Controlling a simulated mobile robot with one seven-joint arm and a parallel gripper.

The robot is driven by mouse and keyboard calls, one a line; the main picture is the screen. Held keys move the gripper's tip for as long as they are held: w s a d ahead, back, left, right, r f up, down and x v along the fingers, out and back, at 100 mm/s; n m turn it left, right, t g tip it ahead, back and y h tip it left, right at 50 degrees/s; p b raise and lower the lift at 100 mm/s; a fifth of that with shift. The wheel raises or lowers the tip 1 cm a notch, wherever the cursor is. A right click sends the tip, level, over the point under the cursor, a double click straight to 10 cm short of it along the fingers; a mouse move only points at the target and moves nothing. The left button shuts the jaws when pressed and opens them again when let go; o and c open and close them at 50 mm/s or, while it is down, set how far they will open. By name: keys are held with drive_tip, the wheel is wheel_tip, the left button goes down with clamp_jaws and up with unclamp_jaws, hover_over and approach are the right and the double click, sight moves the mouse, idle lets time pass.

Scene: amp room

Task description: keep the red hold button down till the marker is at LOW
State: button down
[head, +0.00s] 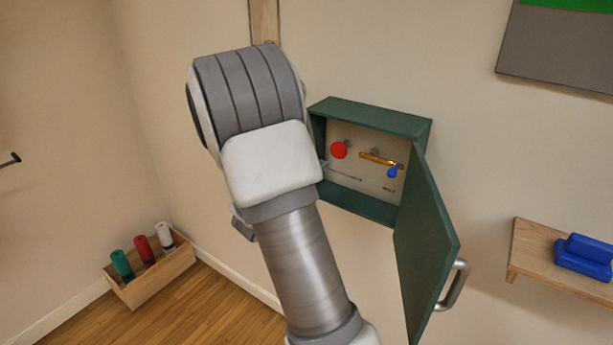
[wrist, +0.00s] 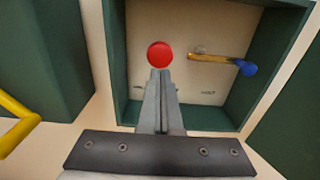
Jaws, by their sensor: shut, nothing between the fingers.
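The red button (head: 339,150) is a round knob on the pale back panel of an open green wall box (head: 372,115). It also shows in the wrist view (wrist: 160,54). My gripper (wrist: 160,73) is shut and empty, its fingertips just below the button in the wrist view. I cannot tell whether they touch it. In the head view the gripper is mostly hidden by my arm. To the right of the button is a brass lever (wrist: 215,58) with a blue knob (wrist: 245,68). Small dark labels lie below, too small to read; I cannot make out a marker.
The box's green door (head: 425,245) stands open to the right, with a grey handle (head: 455,285). Left in the wrist view is another green box (wrist: 40,60) with a yellow handle (wrist: 15,125). A shelf (head: 530,250) bears a blue object (head: 583,257).

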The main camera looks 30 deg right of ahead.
sight(337, 151)
drive_tip(key=x, duration=0.5)
drive_tip(key=shift+w+d, duration=0.1)
drive_tip(key=shift+d, duration=0.2)
drive_tip(key=shift+w+d+f, duration=0.1)
drive_tip(key=shift+w+d, duration=0.1)
drive_tip(key=shift+d, duration=0.25)
drive_tip(key=shift+w+d+b, duration=0.15)
drive_tip(key=shift+d+b, duration=0.15)
drive_tip(key=shift+d, duration=0.05)
drive_tip(key=shift+r, duration=0.2)
drive_tip(key=shift+d+r, duration=0.15)
drive_tip(key=shift+r, duration=0.05)
idle(6.0)
